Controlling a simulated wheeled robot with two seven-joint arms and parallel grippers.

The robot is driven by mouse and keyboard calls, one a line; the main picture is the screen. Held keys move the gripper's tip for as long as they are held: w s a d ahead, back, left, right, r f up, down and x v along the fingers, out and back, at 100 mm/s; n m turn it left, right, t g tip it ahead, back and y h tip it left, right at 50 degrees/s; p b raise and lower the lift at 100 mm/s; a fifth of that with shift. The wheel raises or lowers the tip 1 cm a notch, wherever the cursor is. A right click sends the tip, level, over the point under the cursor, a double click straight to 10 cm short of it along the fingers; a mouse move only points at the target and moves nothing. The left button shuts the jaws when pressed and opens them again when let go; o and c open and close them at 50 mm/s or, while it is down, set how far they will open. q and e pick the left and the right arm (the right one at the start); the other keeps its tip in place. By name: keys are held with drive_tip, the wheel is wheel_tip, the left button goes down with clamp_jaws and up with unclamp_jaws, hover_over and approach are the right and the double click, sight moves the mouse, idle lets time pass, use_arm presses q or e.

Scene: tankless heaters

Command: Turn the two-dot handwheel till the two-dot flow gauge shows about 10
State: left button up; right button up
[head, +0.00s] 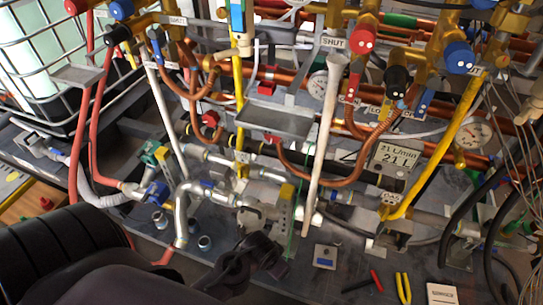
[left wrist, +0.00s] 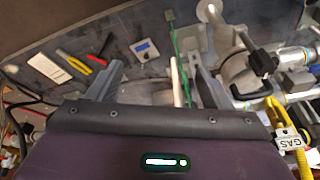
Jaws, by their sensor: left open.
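In the head view, a red knob (head: 364,38), a black knob (head: 397,80) and a blue knob (head: 458,55) on the right-hand unit carry small pale dots. I cannot tell for certain which one is the two-dot handwheel. A flow display (head: 398,156) below them reads about 21 L/min; its dot marking is too small to read. My left gripper (head: 254,262) is low over the dark floor panel, well below the knobs and display. In the left wrist view (left wrist: 155,82) its fingers are spread, with nothing clearly held. My right gripper is not in view.
Copper, red and yellow pipes crowd the space around the knobs. A grey tray (head: 275,121) and a long pale rod (head: 322,130) stand mid-view.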

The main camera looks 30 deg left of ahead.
use_arm(q)
wheel_tip(320, 180, up, 6)
drive_tip(key=w+a+f+t+b, duration=0.1)
drive_tip(key=w+t+b, duration=0.1)
drive_tip(key=w, duration=0.1)
drive_tip(key=n+t+y+b, duration=0.2)
drive_tip(key=n+t+y, duration=0.25)
drive_tip(key=t, duration=0.75)
approach(272, 138)
drive_tip(key=w, duration=0.3)
drive_tip(key=shift+m, duration=0.45)
drive_tip(key=x, duration=0.6)
drive_tip(key=shift+s+a+f, duration=0.15)
drive_tip(key=shift+a, duration=0.25)
drive_tip(key=shift+w+a+t, duration=0.15)
drive_tip(key=shift+w+t, duration=0.15)
drive_tip(key=shift+w, duration=0.2)
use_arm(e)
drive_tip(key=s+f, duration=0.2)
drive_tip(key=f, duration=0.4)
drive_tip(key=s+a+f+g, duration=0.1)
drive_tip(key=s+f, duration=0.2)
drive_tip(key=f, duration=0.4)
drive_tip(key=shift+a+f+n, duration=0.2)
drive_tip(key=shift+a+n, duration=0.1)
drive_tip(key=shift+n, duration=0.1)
use_arm(q)
drive_tip(key=c, duration=1)
